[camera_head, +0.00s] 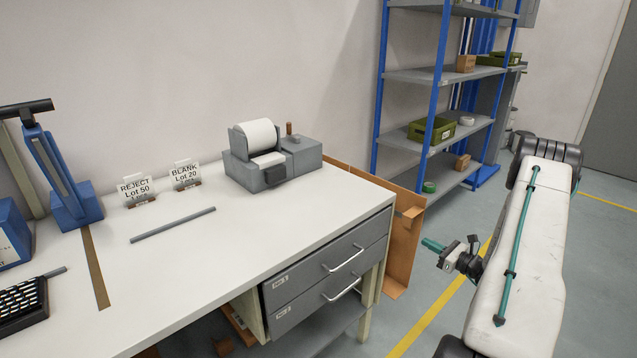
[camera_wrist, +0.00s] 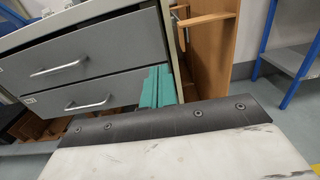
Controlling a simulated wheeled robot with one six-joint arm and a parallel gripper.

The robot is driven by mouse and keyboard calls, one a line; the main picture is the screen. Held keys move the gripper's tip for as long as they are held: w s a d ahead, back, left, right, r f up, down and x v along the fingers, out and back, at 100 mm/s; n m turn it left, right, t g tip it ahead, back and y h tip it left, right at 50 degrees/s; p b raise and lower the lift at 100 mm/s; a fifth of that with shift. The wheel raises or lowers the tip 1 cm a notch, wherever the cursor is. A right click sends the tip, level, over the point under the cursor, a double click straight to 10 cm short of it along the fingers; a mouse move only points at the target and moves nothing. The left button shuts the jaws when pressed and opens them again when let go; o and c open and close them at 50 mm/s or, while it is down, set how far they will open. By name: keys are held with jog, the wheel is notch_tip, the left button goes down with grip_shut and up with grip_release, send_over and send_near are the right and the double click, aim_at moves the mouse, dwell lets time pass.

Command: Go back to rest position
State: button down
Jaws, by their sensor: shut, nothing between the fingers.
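My gripper (camera_head: 431,244) is to the right of the table, over the floor, apart from the drawers. Its teal fingers point left and are shut with nothing between them. In the wrist view the teal fingers (camera_wrist: 156,86) are together in front of the drawer unit's right edge. My white arm link with a teal cable stands on the right in the head view. The white worktable (camera_head: 235,255) has two grey drawers (camera_head: 335,252), both closed. My arm link also fills the bottom of the wrist view.
A grey printer (camera_head: 272,165) with a paper roll is at the table's back. Two signs, REJECT (camera_head: 137,188) and BLANK (camera_head: 185,178), stand beside a grey bar (camera_head: 173,225). A blue shelf rack (camera_head: 440,75) stands behind. A brown panel (camera_head: 403,240) borders the table.

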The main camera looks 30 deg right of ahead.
jog(key=s+a+r+n+g+y, duration=0.25)
jog(key=a+r+n+g, duration=0.3)
jog(key=a, duration=0.35)
jog(key=s+a+r+n+g+y, duration=0.1)
jog(key=a+r+n+g+y, duration=0.2)
jog(key=a+r+n+g, duration=0.5)
jog(key=s+a+r+n+g+y, duration=0.2)
jog(key=a+r+n, duration=0.15)
jog(key=a, duration=0.75)
jog(key=s+a+r+n+h, duration=1.1)
jog(key=s+a+r+n, duration=0.5)
jog(key=a, duration=0.3)
jog(key=shift+s+a+r+n+g, duration=0.15)
jog(key=shift+s+r+n+g, duration=0.25)
jog(key=shift+s+r, duration=0.3)
jog(key=shift+w+r, duration=0.1)
